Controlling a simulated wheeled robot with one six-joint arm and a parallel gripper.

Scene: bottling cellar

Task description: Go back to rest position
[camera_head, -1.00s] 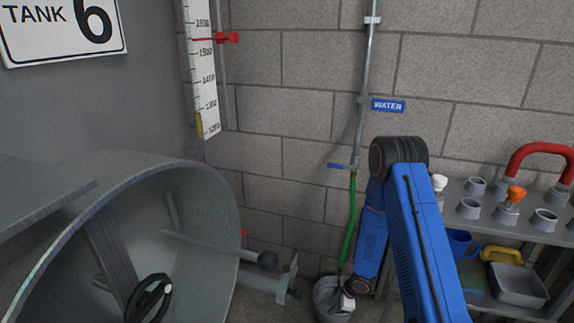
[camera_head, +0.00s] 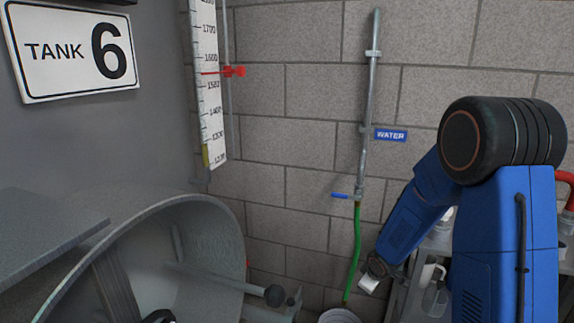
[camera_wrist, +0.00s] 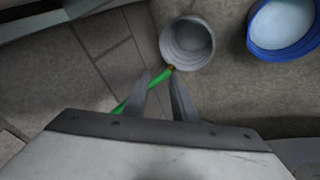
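My gripper (camera_head: 371,280) hangs low beside the lower end of the green hose, left of the shelf, in the head view. Its fingers are too small to make out there. In the wrist view, my gripper (camera_wrist: 162,75) shows two grey fingers with a gap between them and nothing held. Below it, a grey bucket (camera_wrist: 188,44) stands on the floor, apart from the fingers. The bucket's rim (camera_head: 340,315) also shows at the bottom edge of the head view. My blue arm stands folded at the right and hides part of the shelf.
A blue-rimmed container (camera_wrist: 285,28) stands to the right. An open tank door (camera_head: 190,225) juts out at the left. A grey shelf (camera_head: 408,285) with bottles is partly hidden. A red-marked level gauge (camera_head: 207,110) hangs on the left.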

